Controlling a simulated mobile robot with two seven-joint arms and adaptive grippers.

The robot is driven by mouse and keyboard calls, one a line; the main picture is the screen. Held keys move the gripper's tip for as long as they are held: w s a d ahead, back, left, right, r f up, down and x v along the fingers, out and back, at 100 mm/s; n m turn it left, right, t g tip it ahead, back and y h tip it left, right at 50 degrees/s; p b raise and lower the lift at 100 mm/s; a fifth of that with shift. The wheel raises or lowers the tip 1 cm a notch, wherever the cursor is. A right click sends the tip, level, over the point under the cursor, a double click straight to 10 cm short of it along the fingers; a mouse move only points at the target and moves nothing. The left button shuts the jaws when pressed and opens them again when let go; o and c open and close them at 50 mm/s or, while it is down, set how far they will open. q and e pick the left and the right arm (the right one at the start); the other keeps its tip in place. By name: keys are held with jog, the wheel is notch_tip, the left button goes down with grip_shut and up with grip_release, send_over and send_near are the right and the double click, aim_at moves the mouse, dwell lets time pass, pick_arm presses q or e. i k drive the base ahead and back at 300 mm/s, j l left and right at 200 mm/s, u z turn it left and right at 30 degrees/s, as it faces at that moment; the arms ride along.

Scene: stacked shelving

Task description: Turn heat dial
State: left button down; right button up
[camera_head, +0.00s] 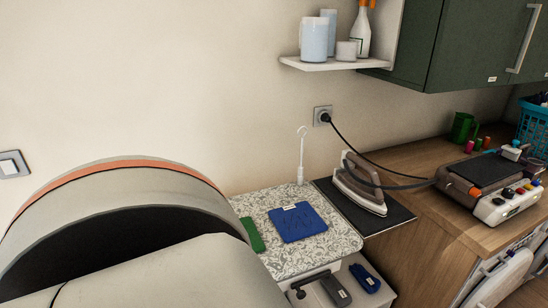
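An iron (360,185) with a brown and pale body stands on a dark mat (383,219) to the right of the patterned board. Its black cord runs up to a wall socket (323,115). No heat dial can be made out on it at this size. A brown and white device (487,188) with a dark top and coloured knobs or buttons (508,194) stands on the wooden counter at the right. I cannot tell which of these is a heat dial. A large pale arm link of mine with an orange stripe fills the lower left. Neither gripper is in view.
A blue folded cloth (299,222) and a green item (252,234) lie on the patterned board (335,243). A white hook-topped stand (302,155) rises behind. Dark and blue objects (365,278) lie in a compartment below. A shelf (335,64) and green cabinet (480,40) hang above the wooden counter (440,221).

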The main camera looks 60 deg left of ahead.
aim_at(508, 193)
jog(key=u, duration=1.5)
jog(key=i+l+u, duration=0.2)
jog(key=u, duration=0.2)
jog(key=i+l+u, duration=0.2)
jog(key=u, duration=0.15)
jog(key=i+l, duration=0.2)
jog(key=l, duration=0.2)
jog(key=k+l+z, duration=0.1)
jog(key=z, duration=0.4)
jog(key=l+z, duration=0.25)
jog(key=z, duration=0.25)
jog(key=l+z, duration=0.2)
jog(key=z, duration=0.3)
jog(key=k+l, duration=0.05)
